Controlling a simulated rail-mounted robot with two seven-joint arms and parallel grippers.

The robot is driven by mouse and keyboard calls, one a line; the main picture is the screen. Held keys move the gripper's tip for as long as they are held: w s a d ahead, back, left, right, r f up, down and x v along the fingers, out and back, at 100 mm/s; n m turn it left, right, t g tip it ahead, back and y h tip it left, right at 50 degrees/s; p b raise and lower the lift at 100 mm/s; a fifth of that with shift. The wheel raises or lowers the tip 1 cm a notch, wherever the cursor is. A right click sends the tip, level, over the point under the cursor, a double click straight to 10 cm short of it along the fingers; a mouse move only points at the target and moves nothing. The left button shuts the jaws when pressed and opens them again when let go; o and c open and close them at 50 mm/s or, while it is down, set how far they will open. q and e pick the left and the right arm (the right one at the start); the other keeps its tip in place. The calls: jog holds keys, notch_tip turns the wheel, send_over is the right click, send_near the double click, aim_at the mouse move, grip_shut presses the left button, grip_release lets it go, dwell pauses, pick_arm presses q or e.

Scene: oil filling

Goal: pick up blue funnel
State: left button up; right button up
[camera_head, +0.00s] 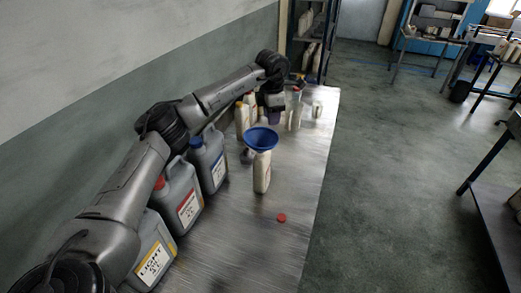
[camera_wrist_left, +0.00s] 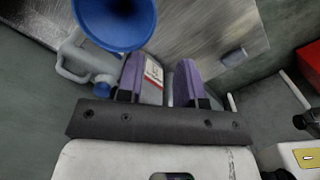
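The blue funnel (camera_head: 262,137) sits wide end up in the mouth of a pale bottle (camera_head: 262,172) that stands on the metal table. My left gripper (camera_head: 274,118) is just beyond the funnel in the head view, beside other small bottles. In the left wrist view the purple fingers (camera_wrist_left: 159,80) are spread apart with nothing held between them. The funnel's blue cone (camera_wrist_left: 115,22) shows at the upper left there, apart from the fingers. The funnel's stem is hidden in the bottle. My right gripper is not in view.
Grey jugs with red and blue caps (camera_head: 208,160) line the wall side, partly under my left arm. A red cap (camera_head: 281,217) lies on the table (camera_head: 245,245). Small bottles (camera_head: 297,112) stand at the far end. The near right table area is clear.

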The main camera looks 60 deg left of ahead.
pick_arm(q)
jog(key=f, duration=0.2)
jog(key=a+f, duration=0.1)
jog(key=f, duration=0.1)
jog(key=s+f, duration=0.1)
jog(key=f, duration=0.1)
jog(key=shift+a+f, duration=0.2)
jog(key=shift+f, duration=0.2)
jog(key=shift+s+f+b, duration=0.15)
jog(key=shift+f+b, duration=0.2)
jog(key=shift+f, duration=2.95)
jog(key=shift+c, duration=0.5)
grip_shut()
